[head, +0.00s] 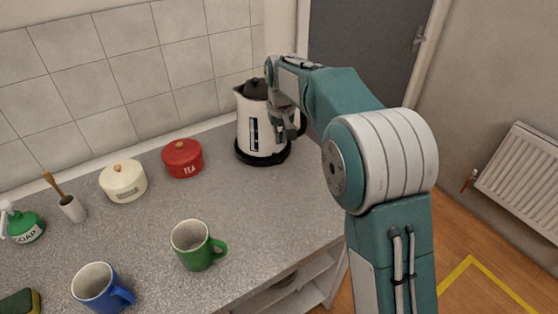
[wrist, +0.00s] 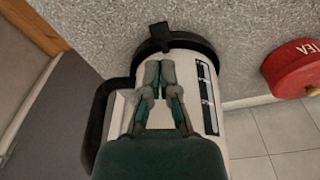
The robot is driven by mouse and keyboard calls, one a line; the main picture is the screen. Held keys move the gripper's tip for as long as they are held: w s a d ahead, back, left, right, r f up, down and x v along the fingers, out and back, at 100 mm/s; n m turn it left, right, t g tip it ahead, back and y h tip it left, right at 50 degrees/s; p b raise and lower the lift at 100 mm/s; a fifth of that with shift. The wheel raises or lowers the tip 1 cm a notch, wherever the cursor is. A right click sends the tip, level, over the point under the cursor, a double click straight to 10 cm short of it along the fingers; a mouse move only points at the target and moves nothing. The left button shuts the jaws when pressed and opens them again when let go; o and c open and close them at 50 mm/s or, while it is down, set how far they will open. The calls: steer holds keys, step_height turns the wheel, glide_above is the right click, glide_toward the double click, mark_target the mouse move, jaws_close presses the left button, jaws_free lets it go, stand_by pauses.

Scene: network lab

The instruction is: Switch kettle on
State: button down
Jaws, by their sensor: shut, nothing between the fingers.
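The white kettle (head: 250,122) stands upright at the back of the counter, with a black lid and a black base. In the wrist view the kettle (wrist: 190,66) appears upside down, with its black handle (wrist: 101,118) at the left and a dark level window (wrist: 207,98) at the right. A small black tab (wrist: 160,31) sticks out at its base; it looks like the switch. My gripper (head: 289,133) is shut and empty beside the kettle's right side. In the wrist view my gripper (wrist: 160,68) covers part of the kettle's body, its fingertips short of the tab. I cannot tell whether it touches.
A red tea tin (head: 183,159) and a cream pot (head: 123,182) stand left of the kettle. A green mug (head: 197,246), a blue mug (head: 101,288) and a soap bottle (head: 22,224) are nearer or farther left. The tiled wall (head: 120,80) is close behind.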

mark_target(280, 163)
steer(key=shift+w+a+f, duration=0.1)
steer(key=shift+w+f, duration=0.05)
steer(key=shift+f, duration=1.55)
steer(key=shift+w+f, duration=0.15)
steer(key=shift+f, duration=1.5)
steer(key=shift+f, duration=0.1)
steer(key=shift+f, duration=0.7)
steer(key=shift+r, duration=0.15)
steer(key=shift+s+r, duration=0.15)
steer(key=shift+s, duration=0.2)
steer(key=shift+s+d+r, duration=0.2)
steer(key=shift+s+d, duration=0.05)
steer(key=shift+s, duration=0.35)
steer(key=shift+s+d+r, duration=0.15)
steer(key=shift+s+d, duration=0.1)
steer(key=shift+s, duration=0.3)
step_height(280, 163, up, 12)
steer(key=shift+s, duration=0.45)
